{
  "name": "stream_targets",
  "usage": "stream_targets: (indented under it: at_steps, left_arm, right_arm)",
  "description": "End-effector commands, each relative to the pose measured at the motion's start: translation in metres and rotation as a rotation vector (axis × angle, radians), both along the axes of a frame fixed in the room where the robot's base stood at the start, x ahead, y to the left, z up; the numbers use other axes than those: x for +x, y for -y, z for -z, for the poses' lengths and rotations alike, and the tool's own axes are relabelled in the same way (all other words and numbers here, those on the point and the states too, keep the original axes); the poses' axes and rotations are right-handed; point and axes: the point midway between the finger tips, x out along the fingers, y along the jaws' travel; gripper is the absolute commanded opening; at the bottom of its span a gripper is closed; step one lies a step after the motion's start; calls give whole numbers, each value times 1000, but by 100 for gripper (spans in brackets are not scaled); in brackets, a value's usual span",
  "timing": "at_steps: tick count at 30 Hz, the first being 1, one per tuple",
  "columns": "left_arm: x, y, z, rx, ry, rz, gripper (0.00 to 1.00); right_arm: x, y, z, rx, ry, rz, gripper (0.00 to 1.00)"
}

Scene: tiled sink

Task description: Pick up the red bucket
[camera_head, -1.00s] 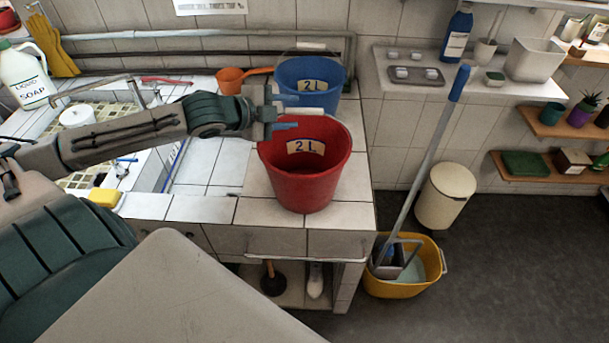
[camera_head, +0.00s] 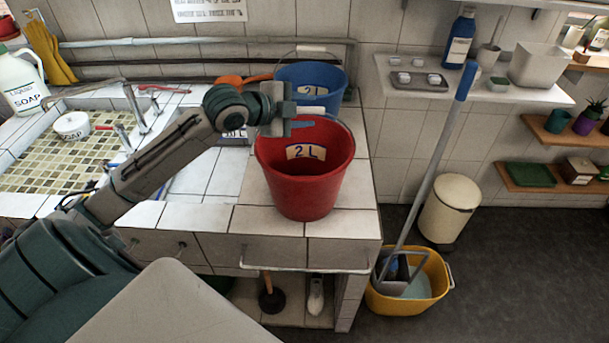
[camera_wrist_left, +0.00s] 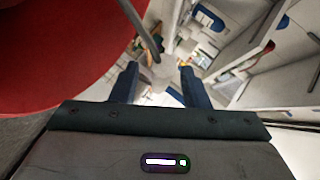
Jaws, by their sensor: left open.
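The red bucket (camera_head: 305,185), labelled 2L, stands upright on the white tiled counter near its right end. My left gripper (camera_head: 308,122) is open at the bucket's upper rim, with its fingers pointing right. In the left wrist view the bucket's red side (camera_wrist_left: 55,50) fills the upper left, beside the open fingers (camera_wrist_left: 158,85). A grey strip, perhaps the bucket's handle, runs near the fingertips there. I cannot tell whether the fingers touch the bucket or handle. My right gripper is not in view.
A blue 2L bucket (camera_head: 312,82) stands close behind the red one. A tiled sink (camera_head: 60,150) lies to the left. A yellow mop bucket (camera_head: 410,290) with a tall mop (camera_head: 430,165) stands on the floor at right, near a cream bin (camera_head: 450,208).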

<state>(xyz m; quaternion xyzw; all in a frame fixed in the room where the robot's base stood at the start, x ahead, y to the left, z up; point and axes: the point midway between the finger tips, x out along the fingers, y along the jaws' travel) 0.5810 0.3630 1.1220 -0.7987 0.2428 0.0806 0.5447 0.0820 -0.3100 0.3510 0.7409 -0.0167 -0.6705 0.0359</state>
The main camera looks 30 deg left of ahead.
Motion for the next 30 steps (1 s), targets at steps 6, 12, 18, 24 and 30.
stream_targets:
  at_steps: [6, 12, 18, 24, 30]
  left_arm:
    - [16, 5, 7, -3, 3, -2, 42]
    - [20, 7, 9, 0, 0, 0, 42]
    - [20, 7, 9, 1, 0, 0, 40]
    - [20, 7, 9, 1, 0, 0, 0]
    - [20, 7, 9, 1, 0, 0, 0]
  right_arm:
    - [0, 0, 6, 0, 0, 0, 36]
    - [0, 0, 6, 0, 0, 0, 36]
    - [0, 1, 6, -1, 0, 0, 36]
    - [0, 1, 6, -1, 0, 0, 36]
    - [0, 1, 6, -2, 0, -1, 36]
